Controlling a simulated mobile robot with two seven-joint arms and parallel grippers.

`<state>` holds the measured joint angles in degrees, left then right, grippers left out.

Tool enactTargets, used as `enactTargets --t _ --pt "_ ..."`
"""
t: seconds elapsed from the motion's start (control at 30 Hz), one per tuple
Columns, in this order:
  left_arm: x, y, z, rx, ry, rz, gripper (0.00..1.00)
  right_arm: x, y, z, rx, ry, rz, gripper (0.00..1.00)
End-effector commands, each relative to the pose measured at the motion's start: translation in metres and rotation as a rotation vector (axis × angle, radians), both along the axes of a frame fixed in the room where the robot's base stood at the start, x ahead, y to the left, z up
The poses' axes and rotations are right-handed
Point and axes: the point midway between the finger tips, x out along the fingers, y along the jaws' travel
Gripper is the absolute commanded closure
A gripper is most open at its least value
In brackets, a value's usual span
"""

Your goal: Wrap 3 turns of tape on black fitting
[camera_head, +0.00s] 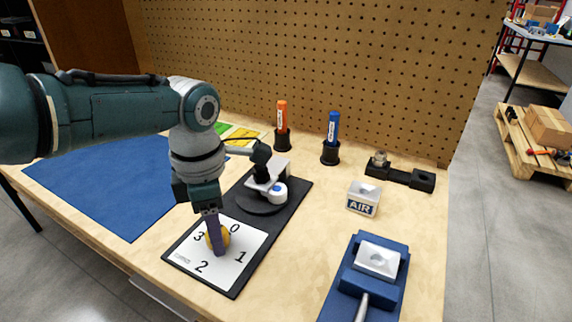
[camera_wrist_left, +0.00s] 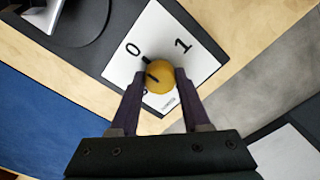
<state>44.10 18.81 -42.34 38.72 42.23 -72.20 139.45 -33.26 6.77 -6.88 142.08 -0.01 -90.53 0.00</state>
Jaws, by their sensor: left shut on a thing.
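My left gripper (camera_head: 214,240) reaches down and is shut on a yellow knob (camera_head: 224,236) on a white dial plate (camera_head: 236,262) marked 0, 1, 2 and 3. In the left wrist view the fingers (camera_wrist_left: 160,92) sit on either side of the knob (camera_wrist_left: 159,76). A dark line on the knob points roughly toward the 0. Behind the dial, a black fitting (camera_head: 261,157) stands over a round dark base (camera_head: 256,203), by a white block and a white roll with a blue centre (camera_head: 277,192). I cannot tell how much tape is on the fitting. My right gripper is out of view.
A blue mat (camera_head: 105,185) lies to the left. Orange (camera_head: 282,116) and blue (camera_head: 333,128) markers stand in black holders. A white AIR block (camera_head: 362,200), a black bracket (camera_head: 400,176) and a blue fixture (camera_head: 392,282) are to the right. A pegboard (camera_head: 320,60) closes the back.

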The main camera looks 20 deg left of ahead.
Motion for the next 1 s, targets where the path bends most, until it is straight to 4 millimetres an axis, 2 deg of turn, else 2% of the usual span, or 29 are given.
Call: enactTargets --t 0.03,0.13,0.57,1.0 --pt "0.000 0.000 0.000 0.000 0.000 0.000 0.91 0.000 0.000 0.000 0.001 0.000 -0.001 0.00" --pt "0.000 0.000 0.000 -0.001 0.001 0.000 1.00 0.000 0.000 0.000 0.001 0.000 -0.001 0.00" --pt "0.000 -0.001 0.001 -0.002 0.001 -0.062 1.00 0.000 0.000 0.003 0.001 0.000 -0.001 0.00" --pt "0.000 -0.001 0.001 -0.003 0.002 -0.411 1.00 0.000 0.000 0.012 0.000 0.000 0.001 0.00"
